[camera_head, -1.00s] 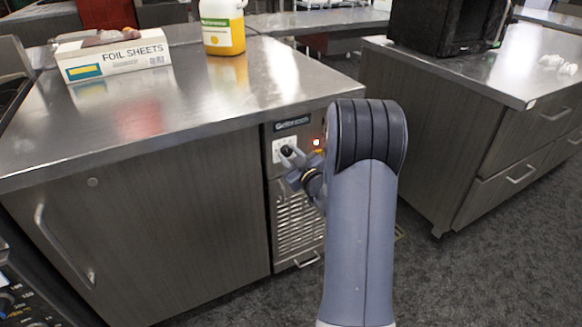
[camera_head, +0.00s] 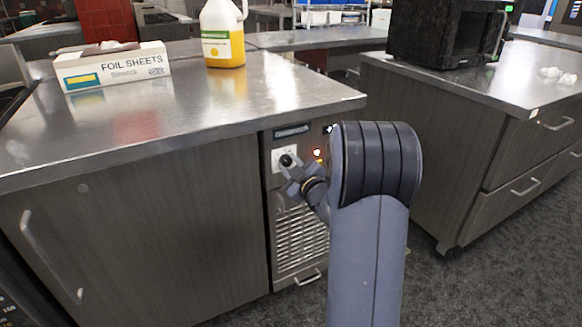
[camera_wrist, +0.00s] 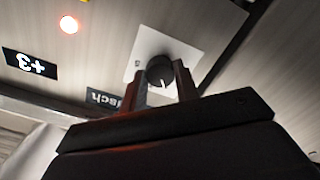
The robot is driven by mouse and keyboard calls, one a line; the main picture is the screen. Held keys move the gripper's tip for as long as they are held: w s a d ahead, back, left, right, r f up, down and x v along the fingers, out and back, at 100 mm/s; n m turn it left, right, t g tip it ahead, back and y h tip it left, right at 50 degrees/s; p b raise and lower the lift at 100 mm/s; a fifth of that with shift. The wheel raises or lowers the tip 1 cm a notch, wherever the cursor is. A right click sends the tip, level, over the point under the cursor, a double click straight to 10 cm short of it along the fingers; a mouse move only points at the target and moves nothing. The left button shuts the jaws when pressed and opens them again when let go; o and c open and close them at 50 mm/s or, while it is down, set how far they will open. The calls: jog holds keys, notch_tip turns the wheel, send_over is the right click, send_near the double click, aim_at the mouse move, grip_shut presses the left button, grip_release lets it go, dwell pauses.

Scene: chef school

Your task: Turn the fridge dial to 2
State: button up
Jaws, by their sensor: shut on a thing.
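The fridge dial (camera_head: 286,160) is a small black round knob on a white plate (camera_head: 278,154), set in the front panel of the under-counter fridge unit. In the wrist view the dial (camera_wrist: 160,70) sits between the two fingers and shows a white pointer mark. My gripper (camera_head: 288,169) is at the dial, and in the wrist view the gripper (camera_wrist: 161,82) has a finger on each side of it, shut on it. The numbers around the dial are too small or hidden to read, so its setting cannot be told.
A lit red-orange indicator (camera_head: 317,153) and a "+3" display (camera_wrist: 30,63) are beside the dial. The steel counter (camera_head: 150,115) overhangs above, carrying a foil box (camera_head: 112,68) and a yellow-filled jug (camera_head: 223,35). A vent grille (camera_head: 300,240) lies below. Dark floor is free at right.

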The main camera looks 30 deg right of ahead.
jog(key=o, duration=1)
jog(key=shift+c, duration=0.2)
jog(key=s+p, duration=0.1)
jog(key=s, duration=0.9)
jog(key=shift+s+d, duration=0.15)
jog(key=shift+s, duration=0.25)
jog(key=shift+w, duration=0.15)
jog(key=w, duration=0.5)
jog(key=w+b, duration=0.1)
jog(key=w, duration=0.4)
jog(key=shift+w+a+f, duration=0.1)
jog(key=shift+a, duration=0.1)
jog(key=shift+w, duration=0.25)
jog(key=shift+p, duration=0.35)
jog(key=shift+s+b, duration=0.1)
jog(key=shift+b, duration=0.35)
